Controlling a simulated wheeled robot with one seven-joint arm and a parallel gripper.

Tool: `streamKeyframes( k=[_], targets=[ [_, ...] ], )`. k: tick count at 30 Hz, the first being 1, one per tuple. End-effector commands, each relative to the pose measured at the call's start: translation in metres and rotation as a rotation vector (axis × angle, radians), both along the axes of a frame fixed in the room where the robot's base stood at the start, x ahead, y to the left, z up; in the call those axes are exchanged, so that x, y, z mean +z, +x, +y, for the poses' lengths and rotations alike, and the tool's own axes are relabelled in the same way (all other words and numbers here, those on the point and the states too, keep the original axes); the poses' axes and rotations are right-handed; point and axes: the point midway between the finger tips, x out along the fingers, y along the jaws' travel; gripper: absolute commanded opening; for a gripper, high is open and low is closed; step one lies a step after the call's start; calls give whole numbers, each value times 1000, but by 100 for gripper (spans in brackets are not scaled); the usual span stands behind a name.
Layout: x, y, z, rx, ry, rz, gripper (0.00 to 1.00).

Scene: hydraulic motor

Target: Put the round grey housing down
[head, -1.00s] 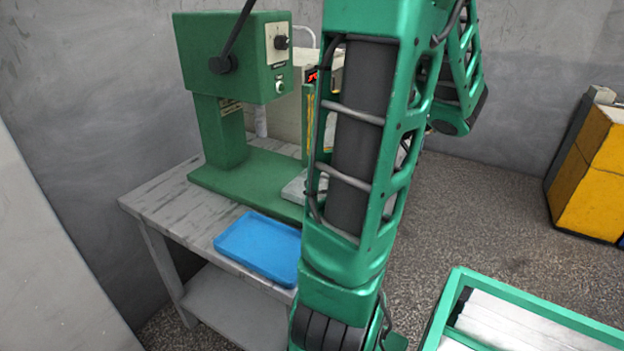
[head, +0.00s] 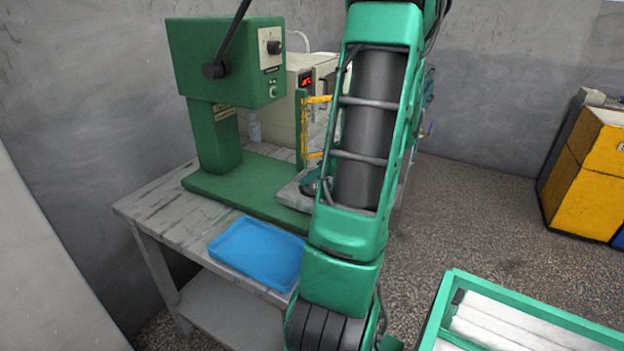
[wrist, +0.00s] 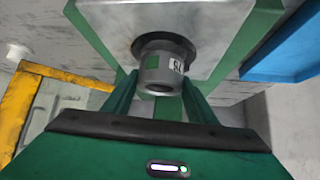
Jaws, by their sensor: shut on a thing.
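The round grey housing (wrist: 162,68) shows in the wrist view, with a white label and a green patch on its side. My gripper (wrist: 159,90) is shut on it, with a green finger on each side. Behind the housing is a pale metal plate (wrist: 120,15) on a green base, with a dark round area around the housing's far end. I cannot tell whether the housing touches the plate. In the head view my arm hides the housing.
A green press (head: 225,60) stands on a grey table (head: 150,205). A blue tray (head: 258,250) lies at the table's front, and also shows in the wrist view (wrist: 290,50). A yellow frame (head: 312,155) stands near my arm. A green-framed crate (head: 530,313) is at the lower right.

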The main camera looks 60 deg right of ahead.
Motion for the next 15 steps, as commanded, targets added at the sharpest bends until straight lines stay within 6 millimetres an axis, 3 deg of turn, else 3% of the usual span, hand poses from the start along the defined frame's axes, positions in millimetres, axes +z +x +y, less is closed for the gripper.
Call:
streamKeyframes(
  k=[2,3,13,14,15],
  targets=[
    [-9,0,0,0,1,0,19],
    [-10,0,0,1,1,0,13],
    [-13,0,0,1,-1,-1,14],
    [-13,0,0,1,-1,0,57],
    [-13,0,0,1,-1,0,66]
  ],
)
